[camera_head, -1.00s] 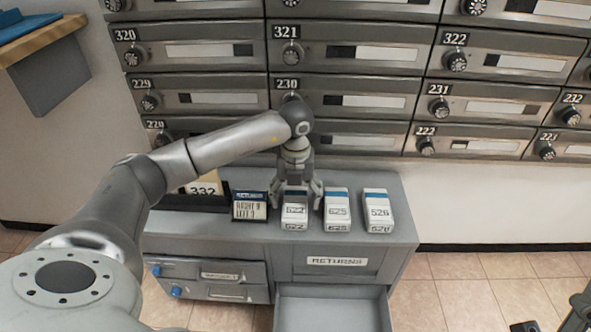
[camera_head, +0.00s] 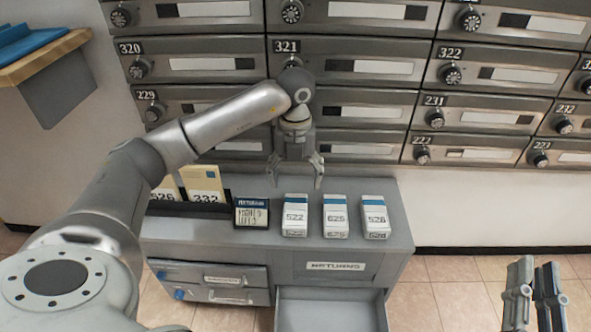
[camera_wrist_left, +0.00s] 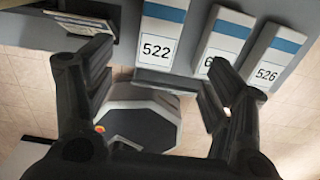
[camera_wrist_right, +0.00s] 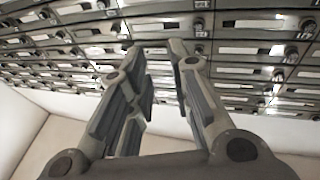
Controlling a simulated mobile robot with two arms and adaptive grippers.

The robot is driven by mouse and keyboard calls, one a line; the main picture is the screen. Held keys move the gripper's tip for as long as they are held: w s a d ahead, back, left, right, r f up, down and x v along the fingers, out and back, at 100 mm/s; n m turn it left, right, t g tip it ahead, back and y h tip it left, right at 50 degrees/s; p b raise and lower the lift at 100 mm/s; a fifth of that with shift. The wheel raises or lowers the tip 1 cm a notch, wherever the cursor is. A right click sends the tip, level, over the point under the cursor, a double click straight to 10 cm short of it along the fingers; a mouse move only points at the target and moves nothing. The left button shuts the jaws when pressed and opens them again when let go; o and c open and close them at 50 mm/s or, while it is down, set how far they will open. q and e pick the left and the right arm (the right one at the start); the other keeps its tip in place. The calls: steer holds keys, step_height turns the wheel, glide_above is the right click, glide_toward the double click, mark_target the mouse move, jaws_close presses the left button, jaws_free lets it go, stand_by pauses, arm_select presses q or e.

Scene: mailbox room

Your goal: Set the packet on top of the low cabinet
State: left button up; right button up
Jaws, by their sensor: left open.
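Three white packets with blue bands stand in a row on the grey low cabinet (camera_head: 365,190): packet 522 (camera_head: 295,216), packet 625 (camera_head: 335,216) and packet 526 (camera_head: 375,217). My left gripper (camera_head: 297,183) is open and empty, above and behind packet 522, apart from it. The left wrist view shows packet 522 (camera_wrist_left: 160,38) between and beyond its spread fingers (camera_wrist_left: 160,75). My right gripper (camera_head: 532,270) is at the lower right, away from the cabinet. In the right wrist view its fingers (camera_wrist_right: 158,55) are a little apart with nothing between them.
A dark sign (camera_head: 251,213) stands left of packet 522. An open drawer (camera_head: 330,310) juts from the cabinet's front. Mailboxes (camera_head: 370,65) line the wall behind. A wooden shelf (camera_head: 45,60) is at the upper left.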

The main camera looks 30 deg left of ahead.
arm_select(q)
steer(key=s+d+m+g+h, duration=0.1)
steer(key=s+d+m+h, duration=0.3)
steer(key=d, duration=0.9)
steer(key=s+d+m+g+h, duration=0.1)
steer(key=s+d+h, duration=0.4)
steer(key=d, duration=0.8)
steer(key=s+d+r+h, duration=0.4)
steer(key=d+r+h, duration=0.3)
steer(key=d, duration=0.1)
step_height(320, 180, up, 9)
steer(key=s+n+t+h, duration=0.1)
steer(key=n+t+h, duration=0.2)
steer(key=h, duration=0.4)
steer(key=w+a+r+n+t+y, duration=0.1)
steer(key=w+a+r+n+t, duration=0.3)
steer(key=n+t, duration=0.85)
steer(key=w+a+f+n+t+y, duration=0.1)
steer(key=a+f+n+t+y, duration=0.5)
steer(key=a+f+n+y, duration=0.4)
steer(key=a+n+y, duration=0.1)
steer(key=n+y, duration=0.5)
steer(key=y, duration=0.1)
